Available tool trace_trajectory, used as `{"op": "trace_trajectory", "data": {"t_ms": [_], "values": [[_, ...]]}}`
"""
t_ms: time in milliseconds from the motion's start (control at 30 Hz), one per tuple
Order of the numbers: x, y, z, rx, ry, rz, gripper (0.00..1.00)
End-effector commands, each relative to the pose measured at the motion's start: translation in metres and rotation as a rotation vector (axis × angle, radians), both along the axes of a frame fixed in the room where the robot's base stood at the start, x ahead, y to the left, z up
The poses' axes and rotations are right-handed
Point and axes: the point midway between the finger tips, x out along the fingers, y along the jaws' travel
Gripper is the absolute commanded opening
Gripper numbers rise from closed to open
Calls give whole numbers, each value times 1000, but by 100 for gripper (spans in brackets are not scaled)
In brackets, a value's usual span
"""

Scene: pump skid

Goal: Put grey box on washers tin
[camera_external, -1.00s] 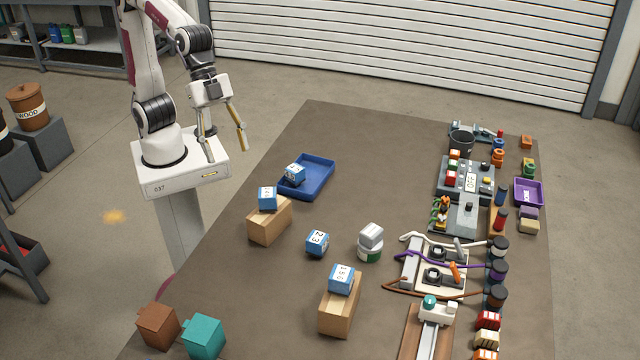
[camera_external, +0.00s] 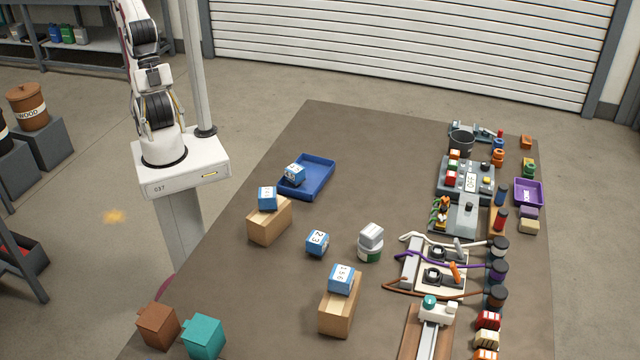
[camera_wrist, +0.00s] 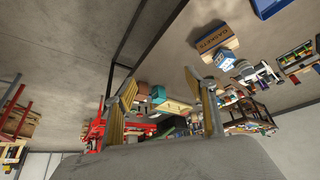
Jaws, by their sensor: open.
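The grey box (camera_external: 371,235) sits on top of a round white tin with a green band (camera_external: 369,253), in the middle of the table in the external view. The box looks level and touches the tin's lid. The tin's lettering is too small to read, but it is the only such tin under a grey box, so I take it as the washers tin. My gripper (camera_wrist: 162,88) is open and empty in the wrist view, its two fingers wide apart.
Blue-white boxes stand on wooden blocks (camera_external: 270,222) (camera_external: 338,308), in a blue tray (camera_external: 318,172) and on the bare table (camera_external: 317,243). Pump skid equipment (camera_external: 466,182) and a purple tray (camera_external: 528,192) fill the right side. The table's back left is clear.

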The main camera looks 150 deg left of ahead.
Motion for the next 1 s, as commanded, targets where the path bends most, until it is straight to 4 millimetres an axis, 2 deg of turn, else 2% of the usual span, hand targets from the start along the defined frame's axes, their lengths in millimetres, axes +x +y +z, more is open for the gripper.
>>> {"op": "trace_trajectory", "data": {"t_ms": [100, 267, 1000], "values": [[-16, -4, -7, 1, 1, -11, 55], [-25, -6, -12, 2, 2, -15, 55], [-25, -6, -12, 2, 3, -15, 55]]}}
